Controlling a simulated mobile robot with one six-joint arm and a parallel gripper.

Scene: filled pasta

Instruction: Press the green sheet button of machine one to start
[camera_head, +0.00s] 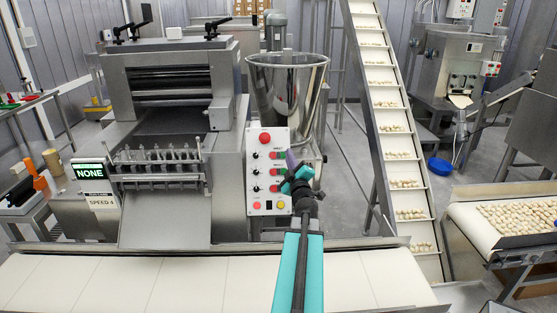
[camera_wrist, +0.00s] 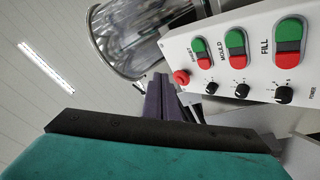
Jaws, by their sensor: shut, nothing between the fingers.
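The control panel (camera_head: 268,198) is a white upright plate on the front of the sheet machine (camera_head: 172,75). In the wrist view the panel (camera_wrist: 220,72) shows three green-over-red buttons marked SHEET, MOULD and FILL. The green sheet button (camera_wrist: 198,45) is the upper half of the one nearest the panel's left end. My gripper (camera_head: 290,158) is shut and empty, in front of the panel's right edge in the head view, hiding part of its buttons. In the wrist view my gripper (camera_wrist: 160,80) has purple fingers, just below-left of the red round button (camera_wrist: 181,77). Contact with the panel cannot be told.
A steel hopper (camera_head: 288,90) stands behind the panel. A white conveyor (camera_head: 140,285) runs across the front. An inclined conveyor (camera_head: 393,130) carrying pasta rises at the right. A display (camera_head: 90,171) at the left reads NONE, with SPEED 4 below.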

